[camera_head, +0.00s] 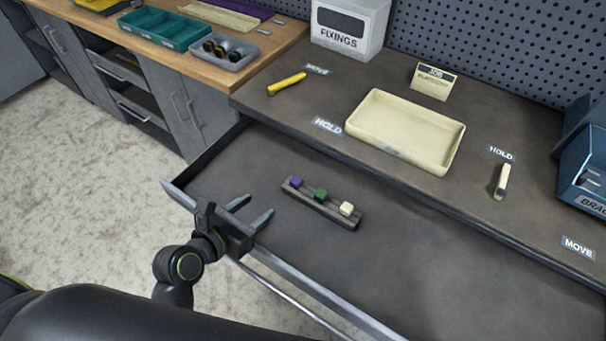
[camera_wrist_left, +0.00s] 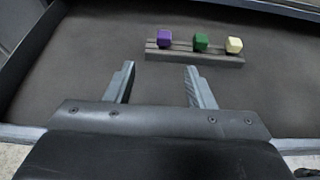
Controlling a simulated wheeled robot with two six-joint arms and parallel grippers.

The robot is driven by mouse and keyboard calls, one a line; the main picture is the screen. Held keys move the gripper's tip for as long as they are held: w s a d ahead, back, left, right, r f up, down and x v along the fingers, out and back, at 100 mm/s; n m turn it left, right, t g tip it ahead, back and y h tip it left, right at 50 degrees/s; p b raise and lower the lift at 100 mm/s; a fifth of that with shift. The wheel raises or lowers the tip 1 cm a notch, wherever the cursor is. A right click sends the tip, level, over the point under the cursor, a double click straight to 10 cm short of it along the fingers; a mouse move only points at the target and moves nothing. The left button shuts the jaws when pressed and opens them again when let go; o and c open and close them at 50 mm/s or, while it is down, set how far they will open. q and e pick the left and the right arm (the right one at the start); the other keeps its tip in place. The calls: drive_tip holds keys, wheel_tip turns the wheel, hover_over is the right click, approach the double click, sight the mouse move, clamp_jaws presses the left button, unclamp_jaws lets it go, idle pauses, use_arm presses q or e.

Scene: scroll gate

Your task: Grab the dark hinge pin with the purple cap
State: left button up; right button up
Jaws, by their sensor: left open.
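The purple cap of the hinge pin (camera_head: 296,183) sits at the left end of a dark rack (camera_head: 324,208) in the open drawer. The purple cap also shows in the left wrist view (camera_wrist_left: 165,38). A green cap (camera_head: 320,194) and a cream cap (camera_head: 346,208) sit beside it on the same rack. The pins' dark shafts cannot be made out clearly. My left gripper (camera_head: 255,210) is open and empty at the drawer's front edge, apart from the rack. In the left wrist view its fingers (camera_wrist_left: 158,78) point toward the rack. My right gripper is not in view.
The drawer (camera_head: 400,270) is otherwise bare, with a raised metal front edge. The worktop above holds a cream tray (camera_head: 385,151), a yellow tool (camera_head: 287,83), a small cream-and-dark item (camera_head: 502,181) and a fixings box (camera_head: 347,27). A blue bin (camera_head: 582,165) stands at the right.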

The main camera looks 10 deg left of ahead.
use_arm(q)
approach(293, 183)
drive_tip(key=shift+w+a+f, duration=0.1)
drive_tip(key=shift+w+a, duration=0.1)
drive_tip(key=shift+a, duration=0.1)
drive_tip(key=x, duration=0.4)
drive_tip(key=shift+w+d+f, duration=0.15)
drive_tip(key=shift+w, duration=0.1)
drive_tip(key=shift+w+d+f, duration=0.15)
drive_tip(key=shift+w+f, duration=0.05)
drive_tip(key=shift+w, duration=0.1)
drive_tip(key=shift+d+x, duration=0.15)
drive_tip(key=shift+x, duration=1.15)
drive_tip(key=shift+d+x, duration=0.15)
drive_tip(key=shift+x, duration=1.2)
drive_tip(key=shift+s, duration=0.1)
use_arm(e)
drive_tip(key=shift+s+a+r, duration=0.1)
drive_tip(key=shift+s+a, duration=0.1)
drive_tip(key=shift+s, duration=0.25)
use_arm(q)
drive_tip(key=shift+r, duration=0.1)
clamp_jaws()
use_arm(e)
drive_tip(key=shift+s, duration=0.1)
